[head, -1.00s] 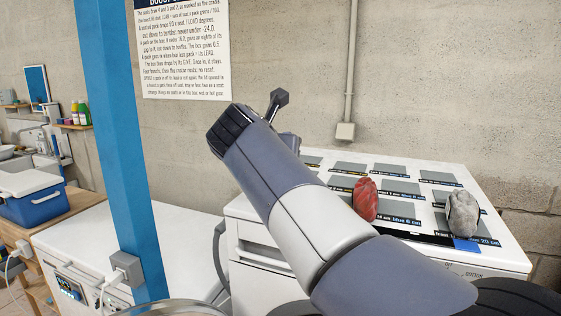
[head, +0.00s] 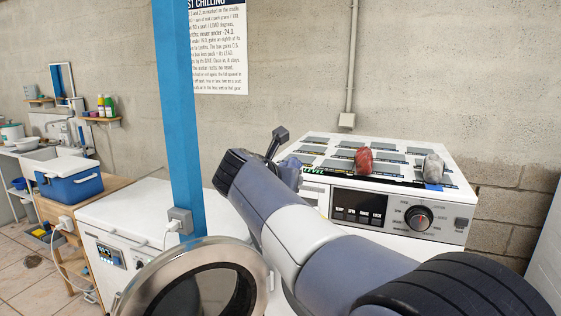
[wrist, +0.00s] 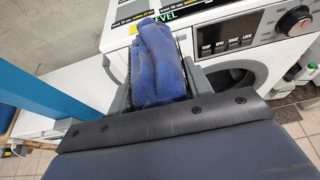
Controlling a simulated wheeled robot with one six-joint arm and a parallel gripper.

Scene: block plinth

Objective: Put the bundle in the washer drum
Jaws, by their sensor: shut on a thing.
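A blue bundle (wrist: 162,65) stands up between the two grey fingers of my gripper (wrist: 158,78) in the wrist view. The gripper is shut on it. The white washer (head: 458,228) has a control panel with a dark knob on its front. Its round drum opening (wrist: 228,76) shows dark in the wrist view, below the panel and right of the bundle, partly hidden by the gripper. The bundle is outside the drum. The round door (head: 253,262) hangs open at the bottom of the head view. My arm hides the washer's lower front there.
A red bundle (head: 363,160) and a grey bundle (head: 433,168) lie on the washer's marked top. A blue post (head: 178,120) stands left of my arm. A white chest (head: 125,215) and a blue cooler (head: 72,187) are farther left.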

